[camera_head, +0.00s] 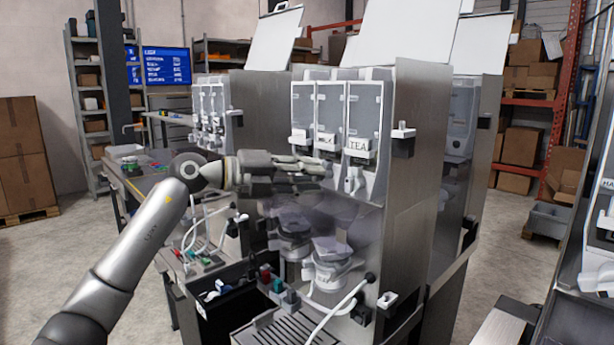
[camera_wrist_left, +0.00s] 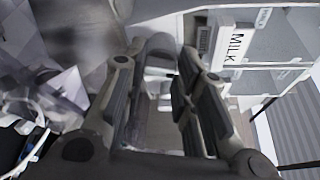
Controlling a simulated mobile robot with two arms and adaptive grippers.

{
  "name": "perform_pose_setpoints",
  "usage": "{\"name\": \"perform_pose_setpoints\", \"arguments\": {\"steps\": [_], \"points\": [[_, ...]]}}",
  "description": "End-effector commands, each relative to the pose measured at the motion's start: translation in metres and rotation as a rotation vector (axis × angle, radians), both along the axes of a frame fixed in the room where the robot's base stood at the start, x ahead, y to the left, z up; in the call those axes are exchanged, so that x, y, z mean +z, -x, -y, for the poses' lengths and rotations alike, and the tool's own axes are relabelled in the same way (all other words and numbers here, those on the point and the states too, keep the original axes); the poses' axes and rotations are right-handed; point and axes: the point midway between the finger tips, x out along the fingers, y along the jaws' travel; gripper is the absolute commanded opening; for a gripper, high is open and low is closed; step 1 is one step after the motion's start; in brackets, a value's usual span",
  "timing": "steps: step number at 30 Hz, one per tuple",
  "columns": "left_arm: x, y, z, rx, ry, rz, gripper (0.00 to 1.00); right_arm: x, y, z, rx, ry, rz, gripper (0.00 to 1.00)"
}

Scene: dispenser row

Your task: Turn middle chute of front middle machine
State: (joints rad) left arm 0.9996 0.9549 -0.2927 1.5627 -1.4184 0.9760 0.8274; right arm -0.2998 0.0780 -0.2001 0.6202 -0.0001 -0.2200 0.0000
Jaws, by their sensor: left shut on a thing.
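The front middle machine (camera_head: 418,150) is a tall steel dispenser with three clear canisters; two show the labels MILK and TEA. My left gripper (camera_head: 318,172) reaches in from the left, just below the MILK label (camera_head: 325,141), where the middle chute is mostly hidden behind the fingers. In the left wrist view, the fingers (camera_wrist_left: 160,95) stand either side of a pale chute part (camera_wrist_left: 158,82), below and left of the MILK label (camera_wrist_left: 236,44). They are shut on this middle chute. The white chute under TEA (camera_head: 353,180) hangs free to the right. My right gripper is not in view.
Below my left gripper are white mixing bowls (camera_head: 332,262) behind a clear cover, and a drip grate (camera_head: 285,328). A black bin (camera_head: 225,305) stands left of it. Another dispenser (camera_head: 212,105) is behind to the left, and one more (camera_head: 600,235) at the right edge.

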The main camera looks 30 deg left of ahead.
Motion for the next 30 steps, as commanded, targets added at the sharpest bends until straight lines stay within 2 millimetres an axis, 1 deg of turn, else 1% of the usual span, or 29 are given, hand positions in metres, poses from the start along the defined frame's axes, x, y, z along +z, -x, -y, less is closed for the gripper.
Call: {"name": "perform_pose_setpoints", "arguments": {"steps": [6,12,21,30], "points": [[-0.0006,-0.0003,-0.0014,0.003,0.154,-0.05,0.03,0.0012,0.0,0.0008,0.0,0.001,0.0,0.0],[-0.0013,-0.0002,-0.0014,0.002,0.251,-0.085,0.03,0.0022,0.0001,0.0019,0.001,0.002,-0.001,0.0],[-0.0021,-0.0002,-0.0013,0.002,0.315,-0.107,0.03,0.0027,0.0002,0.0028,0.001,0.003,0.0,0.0],[-0.0022,-0.0002,-0.001,0.001,0.319,-0.109,0.03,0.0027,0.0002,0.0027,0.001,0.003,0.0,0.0]]}}
